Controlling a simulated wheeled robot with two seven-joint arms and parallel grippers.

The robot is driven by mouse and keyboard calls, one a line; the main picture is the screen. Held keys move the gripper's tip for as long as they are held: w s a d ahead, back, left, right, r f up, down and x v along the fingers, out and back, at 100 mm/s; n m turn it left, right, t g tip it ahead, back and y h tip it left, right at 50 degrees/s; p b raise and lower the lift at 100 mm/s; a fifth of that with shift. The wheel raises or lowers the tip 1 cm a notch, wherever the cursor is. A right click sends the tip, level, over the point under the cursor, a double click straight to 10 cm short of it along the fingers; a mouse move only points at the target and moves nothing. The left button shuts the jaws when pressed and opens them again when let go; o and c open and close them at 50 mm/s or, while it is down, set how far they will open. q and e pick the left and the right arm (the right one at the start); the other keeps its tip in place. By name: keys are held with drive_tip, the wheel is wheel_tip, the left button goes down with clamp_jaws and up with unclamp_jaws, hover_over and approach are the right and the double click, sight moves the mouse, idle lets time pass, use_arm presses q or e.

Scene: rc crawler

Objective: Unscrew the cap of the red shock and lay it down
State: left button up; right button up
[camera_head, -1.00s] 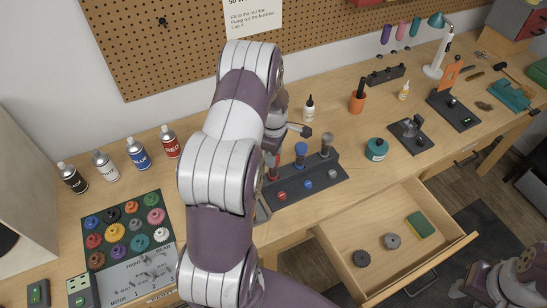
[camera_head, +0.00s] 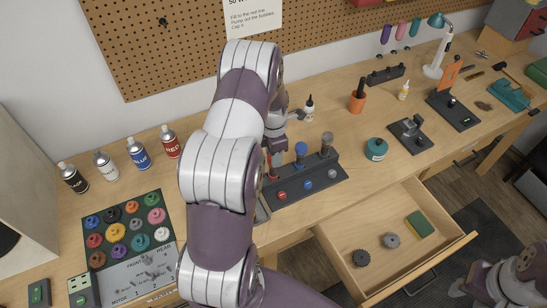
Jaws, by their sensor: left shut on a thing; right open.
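The red shock (camera_head: 275,172) stands upright in the dark shock stand (camera_head: 310,187), left of the blue shock (camera_head: 300,152) and the grey shock (camera_head: 326,142). My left arm covers part of it.
A dropper bottle (camera_head: 309,108) stands close by my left gripper. An orange cup (camera_head: 357,103) and a teal jar (camera_head: 376,149) stand to the right. An open drawer (camera_head: 440,258) juts out in front. Spray cans and a tray of coloured parts are at left.

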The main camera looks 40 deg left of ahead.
use_arm(q)
drive_tip(key=shift+n, duration=0.6)
drive_tip(key=n, duration=0.3)
drive_tip(key=shift+n, duration=0.6)
drive_tip(key=n, duration=0.4)
drive_tip(key=o, duration=1.2)
drive_tip(key=shift+c, duration=0.2)
drive_tip(key=shift+r, duration=0.1)
